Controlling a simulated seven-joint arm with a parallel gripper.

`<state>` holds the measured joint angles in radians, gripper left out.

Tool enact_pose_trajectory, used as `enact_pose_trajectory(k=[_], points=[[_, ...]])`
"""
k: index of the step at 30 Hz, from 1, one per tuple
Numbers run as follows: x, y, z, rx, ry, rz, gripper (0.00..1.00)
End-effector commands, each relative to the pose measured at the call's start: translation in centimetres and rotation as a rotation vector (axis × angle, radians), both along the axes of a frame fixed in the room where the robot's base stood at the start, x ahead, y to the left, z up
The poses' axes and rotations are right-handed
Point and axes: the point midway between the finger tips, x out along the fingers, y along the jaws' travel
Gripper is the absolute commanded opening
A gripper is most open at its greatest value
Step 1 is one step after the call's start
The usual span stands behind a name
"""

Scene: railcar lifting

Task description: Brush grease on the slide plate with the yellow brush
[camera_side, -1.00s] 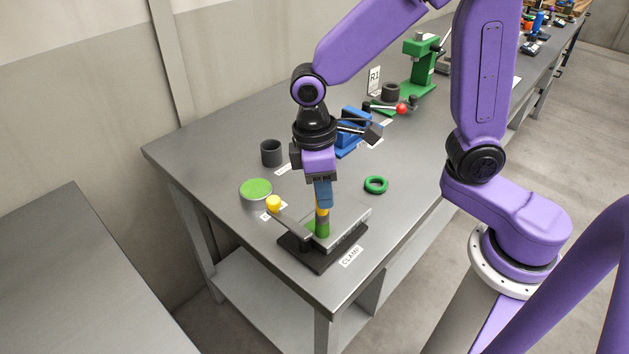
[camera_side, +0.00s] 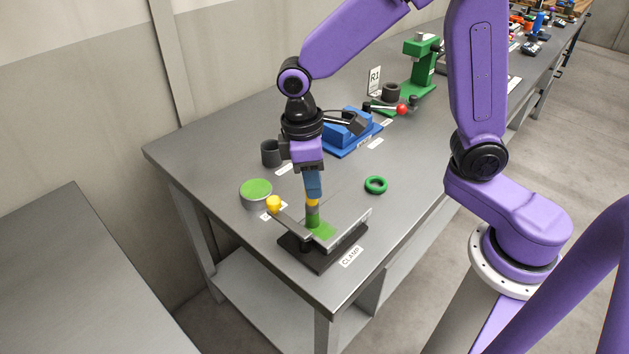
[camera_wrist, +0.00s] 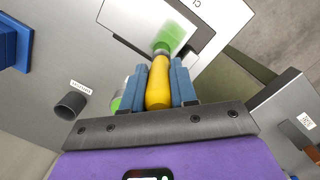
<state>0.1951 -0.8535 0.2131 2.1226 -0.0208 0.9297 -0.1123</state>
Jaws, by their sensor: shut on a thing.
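My gripper (camera_side: 312,185) is shut on the yellow brush (camera_side: 312,203), which it holds upright, bristles down, over the slide plate (camera_side: 352,228). In the wrist view the brush's yellow handle (camera_wrist: 158,85) sits between the blue fingers, with green bristles (camera_wrist: 168,38) at the plate. The slide plate is a light grey slab in the black clamp base (camera_side: 318,262). A green grease patch (camera_side: 324,231) shows on the plate beside the bristles. The clamp's lever with a yellow knob (camera_side: 274,203) crosses the plate's left side. A tin of green grease (camera_side: 257,190) stands behind to the left.
A dark cup (camera_side: 271,153) stands behind the grease tin. A green ring (camera_side: 376,185) lies right of the clamp. A blue fixture (camera_side: 350,135), a red-knobbed lever (camera_side: 402,109) and a green press (camera_side: 421,65) stand farther back. The bench's front right is mostly clear.

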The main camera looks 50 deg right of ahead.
Motion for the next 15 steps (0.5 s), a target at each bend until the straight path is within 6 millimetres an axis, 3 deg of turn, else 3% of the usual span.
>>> enact_pose_trajectory(k=[15], points=[[-4.1, -2.7, 0.0, -0.001, 0.002, 0.0, 0.0]])
